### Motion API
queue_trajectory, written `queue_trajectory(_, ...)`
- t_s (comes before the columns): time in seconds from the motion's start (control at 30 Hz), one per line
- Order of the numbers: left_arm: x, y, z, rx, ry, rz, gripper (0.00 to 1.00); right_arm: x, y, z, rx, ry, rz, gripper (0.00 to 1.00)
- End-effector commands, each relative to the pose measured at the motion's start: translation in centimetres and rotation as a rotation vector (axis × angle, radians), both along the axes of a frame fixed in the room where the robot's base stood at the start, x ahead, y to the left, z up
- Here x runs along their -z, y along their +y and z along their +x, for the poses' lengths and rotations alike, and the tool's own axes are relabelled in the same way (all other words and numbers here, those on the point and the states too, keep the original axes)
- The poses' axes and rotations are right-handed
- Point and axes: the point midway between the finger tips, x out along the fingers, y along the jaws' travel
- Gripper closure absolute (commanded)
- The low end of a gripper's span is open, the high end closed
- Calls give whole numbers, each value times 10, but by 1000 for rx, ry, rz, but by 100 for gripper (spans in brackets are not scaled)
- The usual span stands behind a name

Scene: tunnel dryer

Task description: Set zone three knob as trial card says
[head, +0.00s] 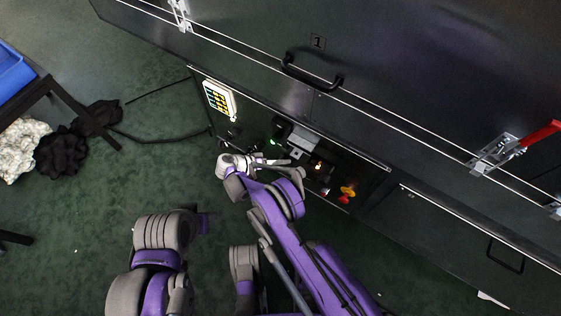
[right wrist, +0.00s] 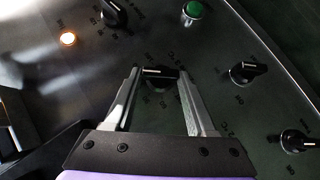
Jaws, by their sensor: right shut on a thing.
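In the right wrist view a black knob (right wrist: 160,76) with a white pointer line sits on the dark control panel (right wrist: 215,55). My right gripper (right wrist: 160,82) is shut on this knob, one finger on each side. Its printed labels are too small to read, so I cannot tell its zone number. In the head view my right gripper (head: 277,160) is at the control panel, and the knob is hard to make out there. A white card with coloured cells (head: 219,98), perhaps the trial card, is at the panel's left end; its writing is unreadable. My left gripper does not show.
Other knobs are close by: one above left (right wrist: 114,14), two to the right (right wrist: 243,72) (right wrist: 297,141). A green button (right wrist: 193,10) and a lit orange lamp (right wrist: 68,39) are near. A red-and-yellow control (head: 347,192) is farther right. Dark cables (head: 165,138) lie on the floor.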

Motion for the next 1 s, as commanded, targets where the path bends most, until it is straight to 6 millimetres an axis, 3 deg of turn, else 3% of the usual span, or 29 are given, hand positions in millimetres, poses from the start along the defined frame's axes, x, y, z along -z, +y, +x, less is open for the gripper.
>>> queue_trajectory(0.27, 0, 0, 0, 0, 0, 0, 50, 0, 0, 0, 0, 3, -5, 99)
queue_trajectory(0.3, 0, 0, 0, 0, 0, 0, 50, 0, 0, 0, 0, 3, -5, 40)
queue_trajectory(0.47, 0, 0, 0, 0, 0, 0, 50, 0, 0, 0, 0, 3, -4, 14)
queue_trajectory(0.77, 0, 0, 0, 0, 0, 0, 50, -1, 2, 0, 0, 3, -4, 14)
queue_trajectory(1.0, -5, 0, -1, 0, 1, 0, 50, -16, 31, -9, -4, 4, -3, 14)
